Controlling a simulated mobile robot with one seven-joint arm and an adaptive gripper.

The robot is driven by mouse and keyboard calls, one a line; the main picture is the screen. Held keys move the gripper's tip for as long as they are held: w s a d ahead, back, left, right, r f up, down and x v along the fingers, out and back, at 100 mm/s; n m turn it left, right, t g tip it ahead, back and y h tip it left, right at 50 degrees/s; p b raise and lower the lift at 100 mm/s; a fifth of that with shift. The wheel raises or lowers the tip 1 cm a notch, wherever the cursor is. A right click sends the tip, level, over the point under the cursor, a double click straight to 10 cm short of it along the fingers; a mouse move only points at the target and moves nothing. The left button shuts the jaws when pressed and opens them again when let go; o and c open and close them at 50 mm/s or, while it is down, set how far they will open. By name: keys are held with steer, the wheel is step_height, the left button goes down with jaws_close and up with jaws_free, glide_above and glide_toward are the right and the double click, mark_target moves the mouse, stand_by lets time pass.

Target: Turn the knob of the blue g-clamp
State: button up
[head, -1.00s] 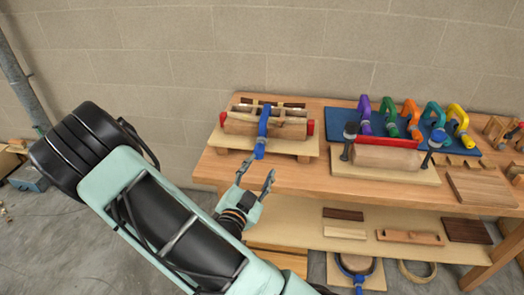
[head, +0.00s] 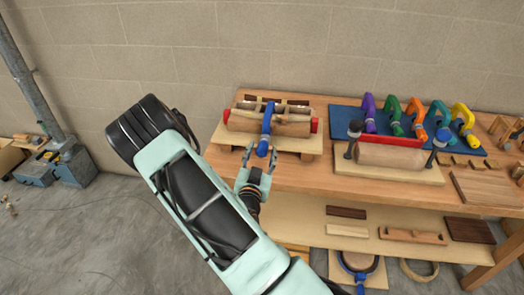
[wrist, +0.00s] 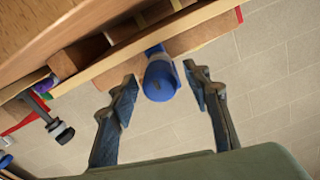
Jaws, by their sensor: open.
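The blue g-clamp (head: 267,118) spans a wooden form with red ends on the left part of the bench. Its blue knob (head: 262,148) faces the front edge; in the wrist view the rounded knob (wrist: 158,80) points towards me. My gripper (head: 261,154) is open just in front of the clamp. In the wrist view its two fingers (wrist: 159,75) stand on either side of the knob's end, with a gap on each side. I see no contact with the knob.
The clamped form rests on a pale board (head: 230,138). To its right, another form with dark-knobbed clamps sits on a board (head: 345,165). Several coloured clamps stand on a blue mat (head: 345,115) behind. A lower shelf (head: 310,220) lies below the bench.

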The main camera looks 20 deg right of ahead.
steer(key=shift+w+d, duration=0.2)
steer(key=shift+w, duration=0.05)
steer(key=c, duration=1.2)
steer(key=shift+o, duration=0.2)
steer(key=shift+m, duration=0.3)
